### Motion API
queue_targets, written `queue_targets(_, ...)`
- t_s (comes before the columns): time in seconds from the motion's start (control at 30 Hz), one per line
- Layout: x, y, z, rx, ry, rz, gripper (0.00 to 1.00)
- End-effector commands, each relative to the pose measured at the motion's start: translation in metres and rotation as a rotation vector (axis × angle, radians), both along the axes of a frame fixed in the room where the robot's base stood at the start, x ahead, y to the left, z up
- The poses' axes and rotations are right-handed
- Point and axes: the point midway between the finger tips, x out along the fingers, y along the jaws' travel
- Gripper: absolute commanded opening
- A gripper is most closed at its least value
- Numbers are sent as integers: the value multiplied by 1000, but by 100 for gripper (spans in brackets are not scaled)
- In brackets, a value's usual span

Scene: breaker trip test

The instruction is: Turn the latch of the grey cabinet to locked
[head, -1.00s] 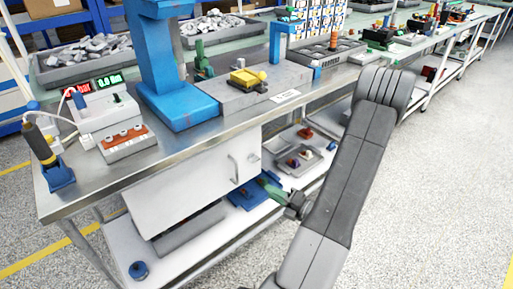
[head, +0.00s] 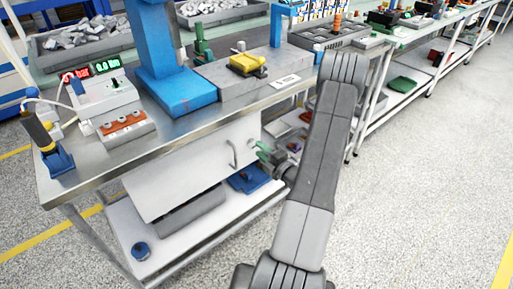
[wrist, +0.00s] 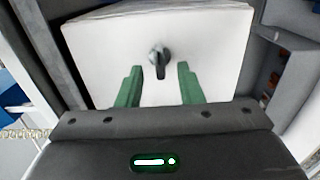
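The grey cabinet (head: 190,175) hangs under the steel bench in the head view, with a bar handle (head: 233,153) near the right end of its long face. In the wrist view a pale cabinet face (wrist: 100,45) fills the middle. A small grey latch knob (wrist: 159,55) sits on it, with a dark part pointing straight down below. I see no marks telling locked from unlocked. My gripper (wrist: 157,80) is open and empty, its green fingers left and right of the latch's lower part, apart from it. In the head view my gripper (head: 262,152) is at the cabinet's right end.
The bench top (head: 185,130) lies above my gripper. A lower shelf (head: 185,235) below carries a blue tray (head: 250,180) and a small blue round part (head: 140,251). Dark grey structures flank the cabinet face in the wrist view. Open floor lies to the right.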

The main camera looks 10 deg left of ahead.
Motion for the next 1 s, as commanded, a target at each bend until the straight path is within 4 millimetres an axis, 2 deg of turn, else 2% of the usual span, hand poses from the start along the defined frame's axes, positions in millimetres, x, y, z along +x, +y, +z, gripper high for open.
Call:
queue_targets(0.1,10,14,0,0,-1,3,34)
queue_targets(0.23,17,22,0,0,0,1,34)
queue_targets(0.57,19,25,0,0,0,0,34)
queue_targets(0.77,19,25,0,0,0,0,0)
queue_targets(1.0,19,25,0,-4,-5,0,0)
